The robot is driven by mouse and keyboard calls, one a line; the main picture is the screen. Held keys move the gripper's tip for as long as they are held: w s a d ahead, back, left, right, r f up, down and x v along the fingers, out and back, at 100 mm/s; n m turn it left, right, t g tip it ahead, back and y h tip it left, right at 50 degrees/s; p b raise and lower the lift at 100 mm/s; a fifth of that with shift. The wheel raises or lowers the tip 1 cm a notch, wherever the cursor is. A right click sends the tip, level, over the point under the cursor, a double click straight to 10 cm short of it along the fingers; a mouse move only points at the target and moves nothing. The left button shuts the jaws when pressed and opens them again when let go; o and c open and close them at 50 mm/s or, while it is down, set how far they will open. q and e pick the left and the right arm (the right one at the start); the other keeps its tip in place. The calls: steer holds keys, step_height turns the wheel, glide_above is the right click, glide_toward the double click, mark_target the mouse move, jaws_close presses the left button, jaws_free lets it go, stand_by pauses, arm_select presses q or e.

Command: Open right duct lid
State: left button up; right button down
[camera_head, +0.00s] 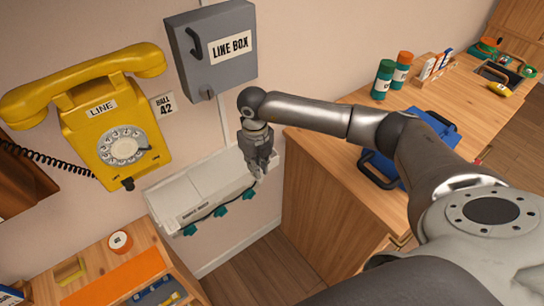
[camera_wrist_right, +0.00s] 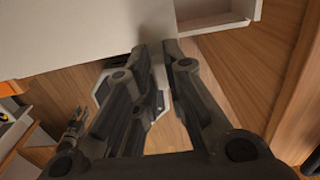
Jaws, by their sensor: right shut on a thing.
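The white duct (camera_head: 198,190) is on the wall under the line box, with teal parts and a dark cable along its front. Its right lid (camera_head: 222,172) is at the end by my right gripper (camera_head: 261,172). In the right wrist view my right gripper (camera_wrist_right: 165,50) points at the edge of a white panel (camera_wrist_right: 75,35), and its fingers are close together. It is shut on the right lid's edge; the fingers hide the contact. A white-walled recess (camera_wrist_right: 210,15) shows right of the fingertips. My left gripper is not seen in the head view.
A yellow dial phone (camera_head: 115,120) and a grey line box (camera_head: 212,47) are on the wall above. A wooden cabinet (camera_head: 325,190) stands close right of my gripper. A wooden bench (camera_head: 195,285) is at lower left. Floor shows between them.

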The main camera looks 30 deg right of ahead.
steer(key=a, duration=0.3)
steer(key=a+b, duration=0.1)
steer(key=a, duration=0.3)
steer(key=s+a, duration=0.1)
steer(key=a, duration=0.3)
steer(key=shift+a+r, duration=0.1)
steer(key=shift+a, duration=0.15)
steer(key=c, duration=1.5)
jaws_free()
step_height(320, 180, up, 7)
glide_above(222, 185)
steer(key=s, duration=0.3)
steer(key=shift+w+a+r, duration=0.15)
steer(key=shift+a+r, duration=0.05)
steer(key=shift+a, duration=0.15)
